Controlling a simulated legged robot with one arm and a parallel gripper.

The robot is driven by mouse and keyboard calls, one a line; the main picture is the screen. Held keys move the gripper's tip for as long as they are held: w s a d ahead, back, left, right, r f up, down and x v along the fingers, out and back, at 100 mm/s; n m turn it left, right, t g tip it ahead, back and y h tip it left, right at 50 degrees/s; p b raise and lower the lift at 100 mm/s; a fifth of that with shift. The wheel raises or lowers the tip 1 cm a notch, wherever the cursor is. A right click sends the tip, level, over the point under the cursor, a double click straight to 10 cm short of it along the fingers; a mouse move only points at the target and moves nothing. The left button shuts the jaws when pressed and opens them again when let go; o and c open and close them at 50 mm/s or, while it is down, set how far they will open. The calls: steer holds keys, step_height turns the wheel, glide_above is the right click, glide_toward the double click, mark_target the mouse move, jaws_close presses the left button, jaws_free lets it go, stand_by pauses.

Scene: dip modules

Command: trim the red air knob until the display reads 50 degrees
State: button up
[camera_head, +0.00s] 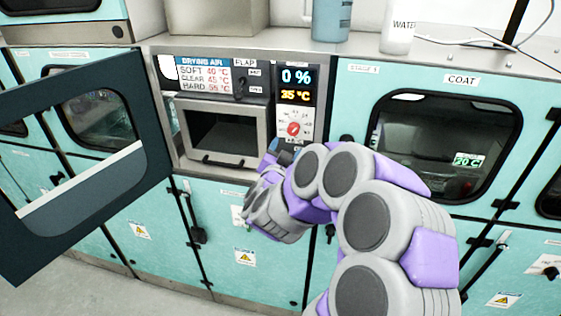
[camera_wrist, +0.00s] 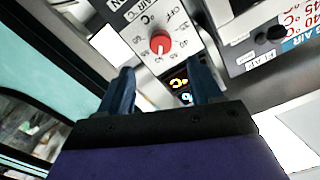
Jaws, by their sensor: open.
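The red air knob (camera_head: 293,129) sits on a white dial plate below the display in the head view. The display (camera_head: 296,85) reads 0 % and 35 °C in the head view; in the wrist view the display (camera_wrist: 180,88) is partly hidden between the fingers. My gripper (camera_wrist: 158,80) is open and empty, its two blue fingers pointing toward the knob panel. In the head view my gripper (camera_head: 275,153) is just below and left of the knob, partly hidden by my arm.
A drying air card (camera_head: 203,75) lists SOFT 40, CLEAR 45, HARD 55 °C. A dark flap knob (camera_head: 239,86) is left of the display. An open chamber (camera_head: 222,135) is below it. An open door (camera_head: 85,150) stands at the left. Bottles (camera_head: 332,20) stand on the counter above.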

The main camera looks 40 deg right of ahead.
steer(key=b+v, duration=0.5)
steer(key=b, duration=0.2)
steer(key=shift+s+a+b, duration=0.2)
steer(key=shift+a+b, duration=0.1)
stand_by(0.4)
